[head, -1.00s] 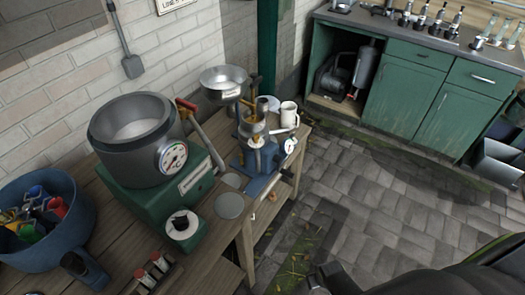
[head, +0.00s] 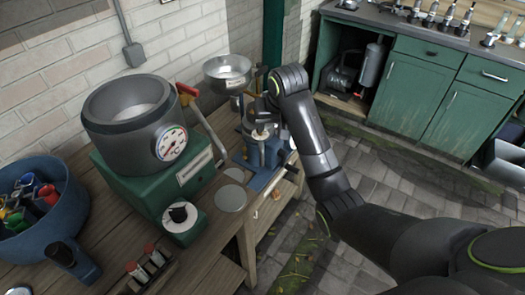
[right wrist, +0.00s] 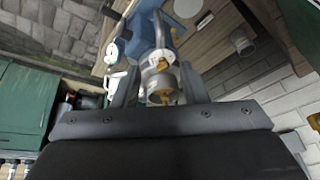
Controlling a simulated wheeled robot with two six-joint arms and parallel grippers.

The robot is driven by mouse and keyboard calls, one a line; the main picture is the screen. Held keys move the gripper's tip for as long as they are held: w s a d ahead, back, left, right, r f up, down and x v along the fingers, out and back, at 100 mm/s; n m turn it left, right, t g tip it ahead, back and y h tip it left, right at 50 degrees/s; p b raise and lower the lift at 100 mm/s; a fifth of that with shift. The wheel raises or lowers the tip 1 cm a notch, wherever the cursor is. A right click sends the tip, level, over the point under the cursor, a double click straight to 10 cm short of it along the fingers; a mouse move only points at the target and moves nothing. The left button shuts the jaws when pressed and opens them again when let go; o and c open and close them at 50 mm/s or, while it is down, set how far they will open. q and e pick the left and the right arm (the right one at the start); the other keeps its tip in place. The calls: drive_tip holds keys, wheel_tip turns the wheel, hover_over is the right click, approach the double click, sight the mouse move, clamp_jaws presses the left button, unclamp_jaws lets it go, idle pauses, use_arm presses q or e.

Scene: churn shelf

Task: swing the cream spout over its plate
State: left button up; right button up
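The blue-based cream separator (head: 262,155) stands at the right end of the bench, with a steel bowl (head: 228,72) behind it. Two flat grey round plates lie on the bench: a larger one (head: 230,198) and a smaller one (head: 234,175). My right gripper (head: 262,108) is at the separator's upper part and hides much of it. In the right wrist view its fingers (right wrist: 158,78) are spread on either side of a metal cylinder with brass fittings (right wrist: 160,85). I cannot tell which spout this is, or whether the fingers touch it. My left gripper is out of view.
A grey vat with a dial (head: 135,115) stands on a green base left of the separator. A red-handled lever (head: 190,92) rises between them. Stone floor lies right of the bench.

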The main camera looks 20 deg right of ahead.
sight(262, 150)
drive_tip(key=x, duration=1.7)
drive_tip(key=shift+f, duration=0.15)
drive_tip(key=shift+c, duration=0.3)
drive_tip(key=shift+d, duration=0.1)
clamp_jaws()
